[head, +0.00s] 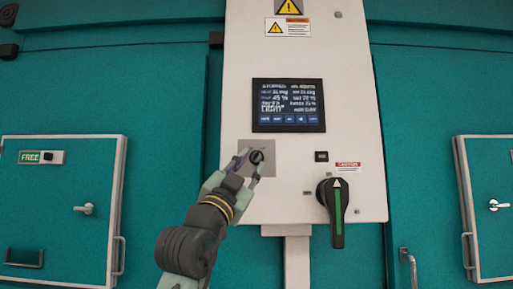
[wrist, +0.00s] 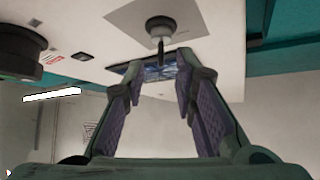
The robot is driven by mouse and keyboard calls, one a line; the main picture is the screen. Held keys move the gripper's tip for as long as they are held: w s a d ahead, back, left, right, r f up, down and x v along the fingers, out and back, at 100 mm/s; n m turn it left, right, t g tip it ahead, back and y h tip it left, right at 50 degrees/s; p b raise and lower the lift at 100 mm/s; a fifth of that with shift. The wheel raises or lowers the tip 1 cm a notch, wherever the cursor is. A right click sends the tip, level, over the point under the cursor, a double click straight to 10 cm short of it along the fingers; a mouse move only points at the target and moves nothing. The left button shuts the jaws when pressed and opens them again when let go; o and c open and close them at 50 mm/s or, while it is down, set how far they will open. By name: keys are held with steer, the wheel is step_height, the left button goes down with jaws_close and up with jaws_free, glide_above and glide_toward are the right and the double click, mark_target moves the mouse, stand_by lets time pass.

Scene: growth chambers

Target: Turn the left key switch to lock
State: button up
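A black round key switch (head: 257,157) sits on a grey square plate (head: 263,146) at the lower left of the white control panel. In the wrist view the key switch (wrist: 160,27) is at the top, with a thin dark key part (wrist: 160,50) sticking out of it. My gripper (head: 248,165) is at the plate, its fingertips close around the switch in the head view. In the wrist view my gripper (wrist: 160,64) is open and empty, with the key part just beyond and between its fingertips; I see no contact. Which way the key is turned is unclear.
A large black rotary handle (head: 337,208) with a green stripe stands out right of the switch. A screen (head: 288,105) is above. The left teal door (head: 62,215) carries a green FREE sign with a small black knob (head: 48,157). A right door (head: 489,203) has a lever.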

mark_target(255, 159)
steer(key=p+x, duration=0.2)
steer(key=x, duration=0.3)
steer(key=shift+w+r, duration=0.1)
steer(key=shift+w, duration=0.15)
steer(key=shift+c, duration=0.5)
jaws_close()
